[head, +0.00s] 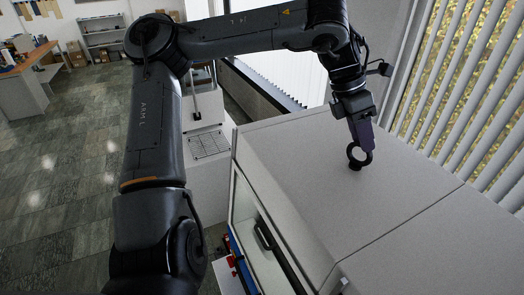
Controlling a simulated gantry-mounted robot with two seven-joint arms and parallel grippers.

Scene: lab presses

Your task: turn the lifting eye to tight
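The lifting eye (355,164) is a dark ring on a short base, standing upright on the grey top of the cabinet (300,160). My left gripper (362,146) points down from above and its purple-grey fingers reach the upper part of the ring. The fingers overlap the ring in the picture. I cannot tell whether they are closed on it or only around it, since the gap between them is hidden. My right gripper is not in view.
A seam crosses the cabinet top to the right of the eye. Window blinds (470,90) stand close behind. The cabinet's front has a glazed door with a dark handle (263,234).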

